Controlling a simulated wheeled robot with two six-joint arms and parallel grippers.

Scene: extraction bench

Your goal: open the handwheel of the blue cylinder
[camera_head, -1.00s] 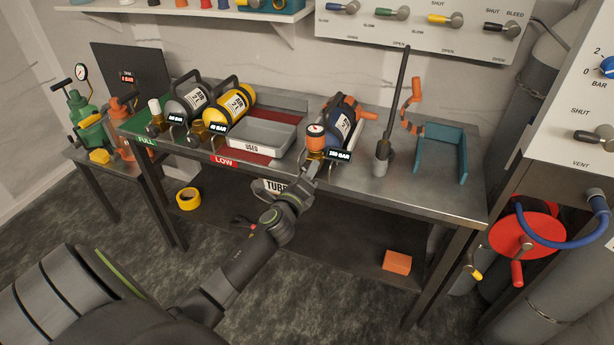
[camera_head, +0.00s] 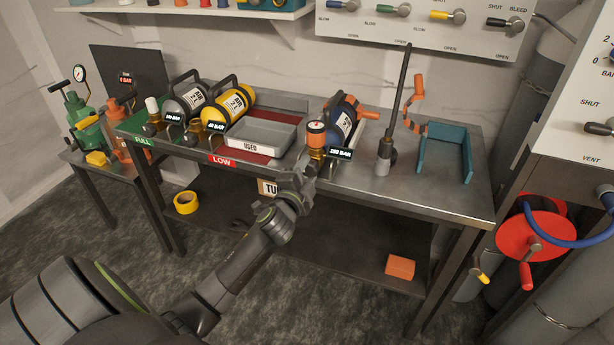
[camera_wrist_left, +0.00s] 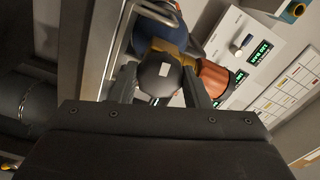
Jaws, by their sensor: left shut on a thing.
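The blue cylinder (camera_head: 343,122) lies on the bench top right of centre, its brass valve toward me. An orange, white-topped fitting (camera_head: 316,133) stands up from the valve; in the left wrist view the orange fitting (camera_wrist_left: 214,78) is right of the brass body (camera_wrist_left: 166,46). The handwheel looks like the round black knob with a white mark (camera_wrist_left: 160,74). My left gripper (camera_head: 308,172) reaches it from the front, below the valve. Its fingers (camera_wrist_left: 160,88) stand on both sides of the knob, shut on it. My right gripper is not in view.
A small display (camera_head: 340,153) sits beside the valve. A grey tray marked USED (camera_head: 262,137) and a yellow cylinder (camera_head: 228,104) are to the left. A dark upright lever (camera_head: 396,108) and a teal holder (camera_head: 447,151) are to the right.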

